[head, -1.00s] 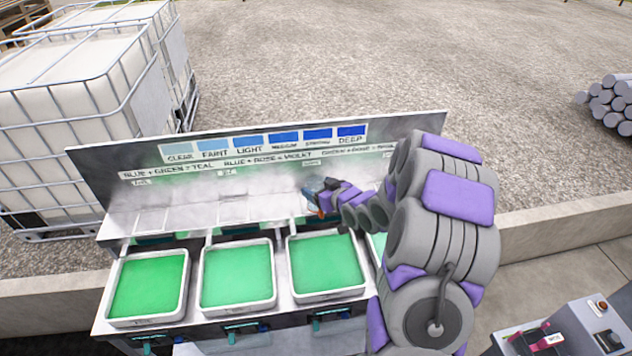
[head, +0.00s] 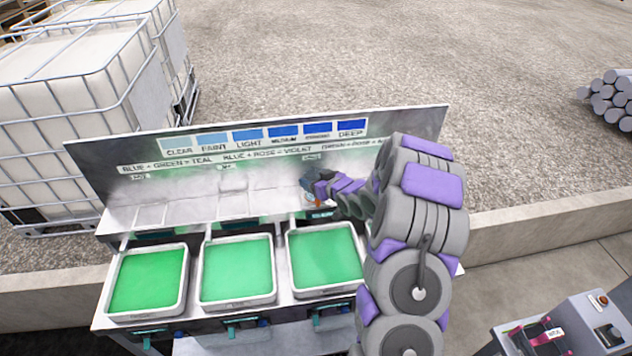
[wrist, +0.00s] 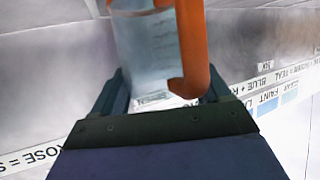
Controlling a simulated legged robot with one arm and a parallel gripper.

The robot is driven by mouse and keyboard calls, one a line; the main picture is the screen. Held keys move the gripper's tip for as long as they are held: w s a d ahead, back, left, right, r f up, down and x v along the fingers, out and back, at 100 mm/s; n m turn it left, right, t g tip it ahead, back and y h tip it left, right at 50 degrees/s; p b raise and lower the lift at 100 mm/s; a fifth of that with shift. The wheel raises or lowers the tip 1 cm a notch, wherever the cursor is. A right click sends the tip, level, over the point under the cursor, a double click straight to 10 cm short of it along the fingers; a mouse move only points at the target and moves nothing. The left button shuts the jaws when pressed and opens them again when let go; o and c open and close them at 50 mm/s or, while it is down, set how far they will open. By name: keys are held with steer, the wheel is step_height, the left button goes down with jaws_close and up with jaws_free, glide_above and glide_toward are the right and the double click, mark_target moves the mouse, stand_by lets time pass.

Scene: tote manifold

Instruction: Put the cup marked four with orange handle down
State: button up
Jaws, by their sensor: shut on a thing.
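The cup (wrist: 148,55) is clear with measuring marks and an orange handle (wrist: 193,50). It fills the upper middle of the wrist view, between the two dark fingers of my gripper (wrist: 160,95), which is shut on it. No number on the cup can be read. In the head view my gripper (head: 313,187) is at the back ledge, behind the third green tray. A little orange shows below it there. Most of the cup is hidden in that view, and I cannot tell whether its base touches the ledge.
Three trays of green liquid, left (head: 148,281), middle (head: 237,272) and right (head: 326,258), stand in front of the ledge (head: 190,212). A backboard (head: 100,165) with blue swatches and labels rises behind it. A control box (head: 590,325) is at lower right.

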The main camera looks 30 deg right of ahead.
steer(key=o, duration=1)
steer(key=shift+r, duration=0.1)
